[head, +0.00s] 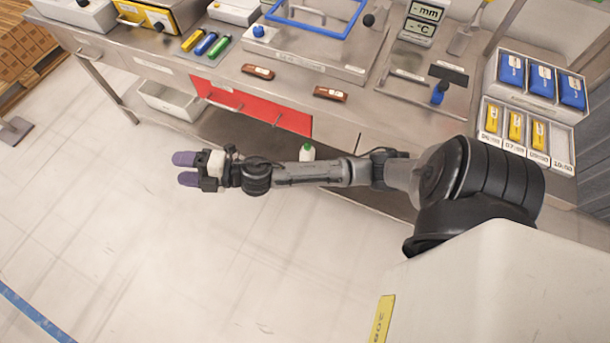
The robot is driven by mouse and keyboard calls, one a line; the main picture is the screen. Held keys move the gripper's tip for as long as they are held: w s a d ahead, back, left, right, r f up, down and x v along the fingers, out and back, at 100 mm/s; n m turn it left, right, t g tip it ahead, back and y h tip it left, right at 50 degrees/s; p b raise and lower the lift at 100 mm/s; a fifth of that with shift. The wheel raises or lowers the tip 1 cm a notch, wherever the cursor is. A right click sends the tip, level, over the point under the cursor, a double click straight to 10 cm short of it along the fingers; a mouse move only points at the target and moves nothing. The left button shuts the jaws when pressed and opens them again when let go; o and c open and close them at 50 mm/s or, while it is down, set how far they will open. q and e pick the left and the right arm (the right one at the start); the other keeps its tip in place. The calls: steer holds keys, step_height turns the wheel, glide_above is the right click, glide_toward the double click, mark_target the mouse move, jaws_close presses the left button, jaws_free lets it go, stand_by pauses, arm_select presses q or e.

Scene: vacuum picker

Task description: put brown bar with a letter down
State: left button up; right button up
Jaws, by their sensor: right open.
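Two brown bars with pale labels lie on the grey metal bench (215,85). One brown bar (258,71) is left of centre and the other brown bar (330,93) is nearer the front edge to its right. The lettering on them is too small to read. My right gripper (186,169) has purple fingertips that are apart, with nothing between them. It shows over the floor in front of the bench, clear of both bars. My left gripper is out of view.
Yellow, blue and green tubes (206,43) lie at the bench's left. A blue frame (318,20) is at the back. A red drawer front (260,104) is below the front edge. Trays of blue and yellow packs (540,82) are at right. Open floor (130,240) lies at lower left.

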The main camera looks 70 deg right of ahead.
steer(key=s+d+f+m+g+h, duration=0.2)
steer(key=s+f+m+g+h, duration=0.6)
steer(key=s+f+m, duration=0.5)
steer(key=s+a+m+g+y, duration=0.1)
steer(key=s+g, duration=0.2)
steer(key=s, duration=0.6)
steer(key=s+a+f+m+g+y, duration=0.1)
steer(key=s+g, duration=0.3)
steer(key=s, duration=0.5)
steer(key=shift+a+f+m, duration=0.3)
steer(key=shift+a+m, duration=0.15)
steer(key=shift+m, duration=0.35)
